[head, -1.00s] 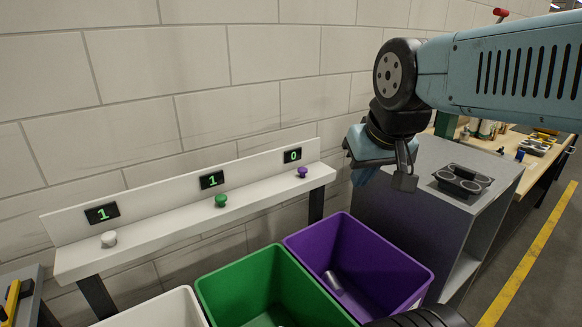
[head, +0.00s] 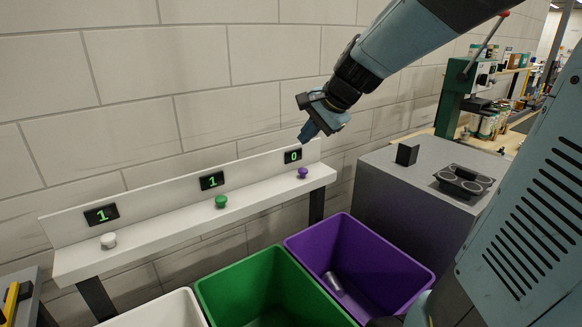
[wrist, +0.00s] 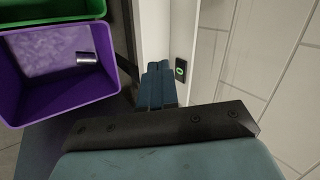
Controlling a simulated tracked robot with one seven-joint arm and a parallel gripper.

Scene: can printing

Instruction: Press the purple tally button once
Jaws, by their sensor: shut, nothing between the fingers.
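The purple button (head: 302,173) stands on the right end of the white shelf (head: 180,222), below a display (head: 293,156) that reads 0. My gripper (head: 308,133) is above the purple button, in front of the display's upper edge in the picture, and apart from the button. Its fingers point down and are shut with nothing between them. In the wrist view the shut fingers (wrist: 157,85) lie over the shelf and hide the button. The display (wrist: 181,70) shows there to the right of the fingers.
A green button (head: 221,201) and a white button (head: 108,240) have displays reading 1. Below stand a purple bin (head: 405,262) holding a metal can (head: 334,282), a green bin (head: 225,290) and a white bin (head: 165,308). A grey cabinet (head: 390,195) is at right. A wall is behind.

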